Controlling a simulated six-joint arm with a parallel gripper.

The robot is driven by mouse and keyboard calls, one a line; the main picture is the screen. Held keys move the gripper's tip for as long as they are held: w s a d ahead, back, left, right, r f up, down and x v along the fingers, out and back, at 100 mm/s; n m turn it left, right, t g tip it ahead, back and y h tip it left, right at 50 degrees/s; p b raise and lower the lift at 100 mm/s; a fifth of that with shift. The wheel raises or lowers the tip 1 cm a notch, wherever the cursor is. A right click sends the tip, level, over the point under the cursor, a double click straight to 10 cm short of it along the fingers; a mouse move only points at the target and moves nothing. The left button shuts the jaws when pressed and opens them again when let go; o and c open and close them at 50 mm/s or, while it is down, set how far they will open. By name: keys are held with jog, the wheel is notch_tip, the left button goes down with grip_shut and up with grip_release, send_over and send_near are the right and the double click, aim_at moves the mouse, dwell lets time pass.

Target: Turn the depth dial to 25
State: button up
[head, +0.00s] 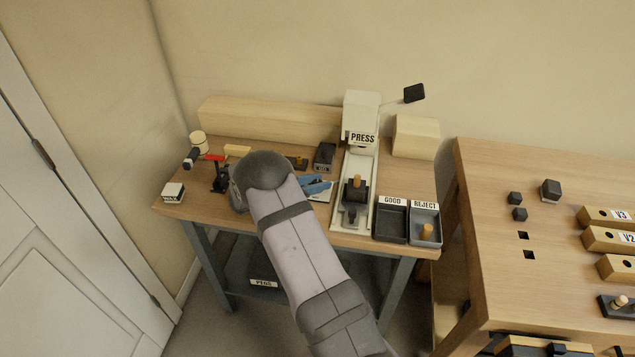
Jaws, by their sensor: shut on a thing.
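The depth dial cannot be made out in the head view; no dial face or number is readable, and it may be hidden behind my arm. My arm reaches over the left bench from the front, and its dark rounded end covers the middle-left of the bench top. My gripper's fingers are hidden behind that end, so neither they nor what they touch can be seen. The white press (361,113), marked PRESS, stands upright to the right of my arm. A wooden peg (357,181) stands in a dark holder on its base.
GOOD tray (392,238) and REJECT tray (438,240) sit at the bench's front right. A blue tool (316,184) lies beside my arm. A black stand with a red lever (219,175) and a WAX box (173,192) are at left. A second bench (505,275) is at right.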

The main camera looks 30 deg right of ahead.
jog(key=o, duration=1)
jog(key=shift+o, duration=0.2)
jog(key=shift+b+v, duration=0.7)
jog(key=shift+v, duration=2.95)
